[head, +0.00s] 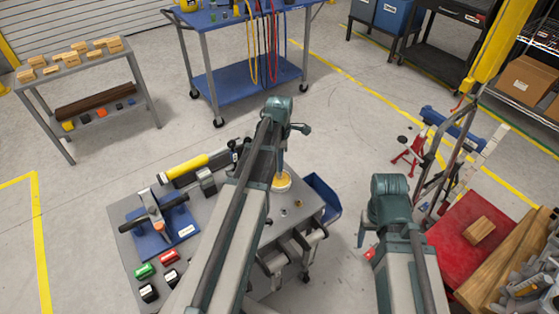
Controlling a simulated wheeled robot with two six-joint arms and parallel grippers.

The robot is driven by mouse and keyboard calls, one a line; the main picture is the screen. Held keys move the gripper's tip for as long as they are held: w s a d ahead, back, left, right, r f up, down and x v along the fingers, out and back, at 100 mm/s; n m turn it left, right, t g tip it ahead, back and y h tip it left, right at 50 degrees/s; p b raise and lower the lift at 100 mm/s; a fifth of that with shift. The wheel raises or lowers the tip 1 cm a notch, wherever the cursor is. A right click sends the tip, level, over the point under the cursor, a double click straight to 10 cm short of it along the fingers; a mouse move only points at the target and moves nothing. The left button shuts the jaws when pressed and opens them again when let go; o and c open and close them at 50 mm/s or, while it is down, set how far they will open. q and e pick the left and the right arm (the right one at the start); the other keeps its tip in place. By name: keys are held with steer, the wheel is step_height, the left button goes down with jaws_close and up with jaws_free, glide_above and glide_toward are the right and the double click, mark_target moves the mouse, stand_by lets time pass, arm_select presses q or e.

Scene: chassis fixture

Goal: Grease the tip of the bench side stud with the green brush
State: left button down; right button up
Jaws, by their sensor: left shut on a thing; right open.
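My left arm reaches across the bench (128,238). My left gripper (281,169) points down over a round tin with yellow contents (282,182) at the bench's right part. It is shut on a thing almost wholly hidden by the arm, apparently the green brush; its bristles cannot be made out. A fixture with dark bars and a grey upright (152,208) stands on a blue plate (178,238) at the bench's left. I cannot single out the bench side stud. My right arm stands right of the bench; its gripper is hidden behind the arm.
A yellow cylinder (186,168) lies along the back edge. Small round parts (285,211) sit near the tin. A blue bin (322,196) hangs at the right side.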

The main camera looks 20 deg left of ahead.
arm_select(q)
steer(key=shift+f+b, duration=0.5)
steer(key=shift+b, duration=0.1)
arm_select(e)
steer(key=shift+f, duration=0.55)
stand_by(0.9)
arm_select(q)
steer(key=shift+r, duration=0.1)
arm_select(e)
steer(key=shift+r, duration=0.1)
arm_select(q)
step_height(320, 180, up, 7)
steer(key=p, duration=0.7)
arm_select(e)
step_height(320, 180, up, 7)
stand_by(0.4)
steer(key=shift+c, duration=1.2)
steer(key=shift+s, duration=0.1)
